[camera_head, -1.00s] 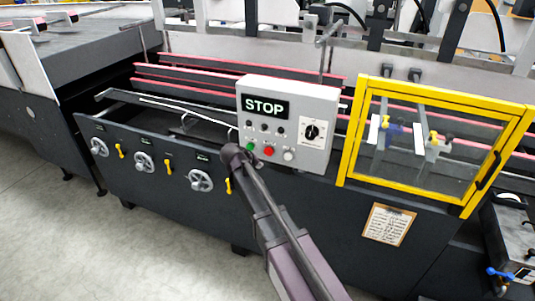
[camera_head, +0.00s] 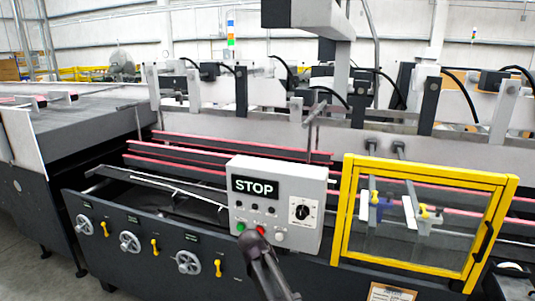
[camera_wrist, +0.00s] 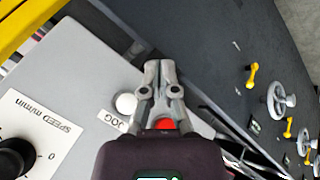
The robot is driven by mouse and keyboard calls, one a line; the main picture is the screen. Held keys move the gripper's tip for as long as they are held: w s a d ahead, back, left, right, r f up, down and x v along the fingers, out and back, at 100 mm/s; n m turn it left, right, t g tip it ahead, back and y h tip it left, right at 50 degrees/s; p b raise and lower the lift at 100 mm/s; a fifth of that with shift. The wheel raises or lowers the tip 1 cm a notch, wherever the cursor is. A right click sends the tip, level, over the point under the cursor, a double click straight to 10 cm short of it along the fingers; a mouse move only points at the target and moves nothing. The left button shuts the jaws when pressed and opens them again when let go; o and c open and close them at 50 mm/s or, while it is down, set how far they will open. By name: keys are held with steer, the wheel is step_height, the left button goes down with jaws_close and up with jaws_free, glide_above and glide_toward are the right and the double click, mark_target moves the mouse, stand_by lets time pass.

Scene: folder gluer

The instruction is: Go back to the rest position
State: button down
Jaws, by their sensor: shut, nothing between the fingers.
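My gripper (camera_wrist: 160,68) is shut and empty, its fingertips together in the wrist view. It shows in front of the grey control box, whose face fills the left of that view. In the head view my dark arm end covers the box's lower edge, and the fingertips cannot be made out there. The control box (camera_head: 310,187) has a STOP display (camera_head: 256,187), a black dial (camera_head: 302,212), a green button (camera_head: 240,228) and a white button (camera_head: 279,236). A red button (camera_wrist: 164,125) shows between my gripper's links. Whether I touch the box cannot be told.
A yellow-framed clear guard (camera_head: 428,172) stands right of the box. Handwheels (camera_head: 188,262) and yellow levers (camera_head: 218,267) line the machine's dark front panel (camera_head: 110,205). Red-edged rails run behind the box. Some grey floor (camera_head: 55,276) is free at lower left.

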steer(key=s+d+f+m+g+y, duration=0.3)
steer(key=s+d+m+g+y, duration=0.1)
steer(key=s+d, duration=1.1)
steer(key=s+g, duration=0.1)
steer(key=s, duration=0.3)
steer(key=shift+s+d+f, duration=0.15)
steer(key=shift+s+d, duration=0.1)
steer(key=shift+s, duration=0.05)
